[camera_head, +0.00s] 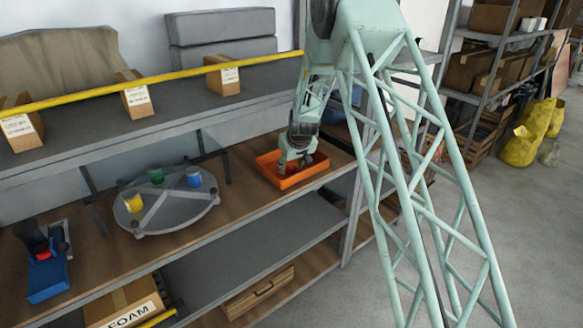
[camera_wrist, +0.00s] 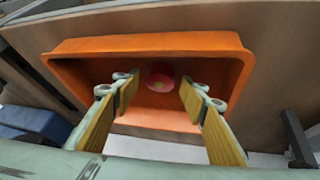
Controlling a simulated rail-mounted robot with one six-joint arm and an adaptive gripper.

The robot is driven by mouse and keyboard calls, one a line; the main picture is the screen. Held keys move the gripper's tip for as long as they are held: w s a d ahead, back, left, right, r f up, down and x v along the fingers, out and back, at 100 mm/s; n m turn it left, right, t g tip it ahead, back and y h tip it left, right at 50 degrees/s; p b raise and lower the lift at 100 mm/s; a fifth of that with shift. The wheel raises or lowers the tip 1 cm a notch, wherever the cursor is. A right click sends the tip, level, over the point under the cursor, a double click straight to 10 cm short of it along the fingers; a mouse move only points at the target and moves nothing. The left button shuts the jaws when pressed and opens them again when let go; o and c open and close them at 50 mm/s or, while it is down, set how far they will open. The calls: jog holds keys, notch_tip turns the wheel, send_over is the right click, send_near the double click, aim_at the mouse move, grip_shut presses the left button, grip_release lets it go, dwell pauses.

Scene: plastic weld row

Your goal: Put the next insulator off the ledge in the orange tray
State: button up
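The orange tray (camera_head: 306,177) lies on the wooden shelf, and its rim fills much of the wrist view (camera_wrist: 150,43). My gripper (camera_head: 294,166) points down over the tray. In the wrist view my gripper (camera_wrist: 158,95) is open, its two yellow-padded fingers wide apart. A round red-pink piece with a yellowish spot (camera_wrist: 160,80) lies in the tray, between the fingers in the picture and apart from both. A yellow (camera_head: 132,201), a green (camera_head: 156,176) and a blue cylinder (camera_head: 194,177) stand on a grey round rack (camera_head: 178,215) left of the tray. I cannot tell which edge is the ledge.
A blue holder with a red part (camera_head: 47,270) stands at the far left of the shelf. A yellow rail (camera_head: 170,76) runs along the upper shelf, before several small cartons (camera_head: 223,78). A blue bin (camera_head: 338,110) is partly hidden behind my arm. Bare shelf lies between rack and tray.

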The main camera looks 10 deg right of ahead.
jog(key=shift+r, duration=0.15)
jog(key=p+v, duration=0.1)
jog(key=v, duration=1.1)
dwell(0.4)
dwell(0.8)
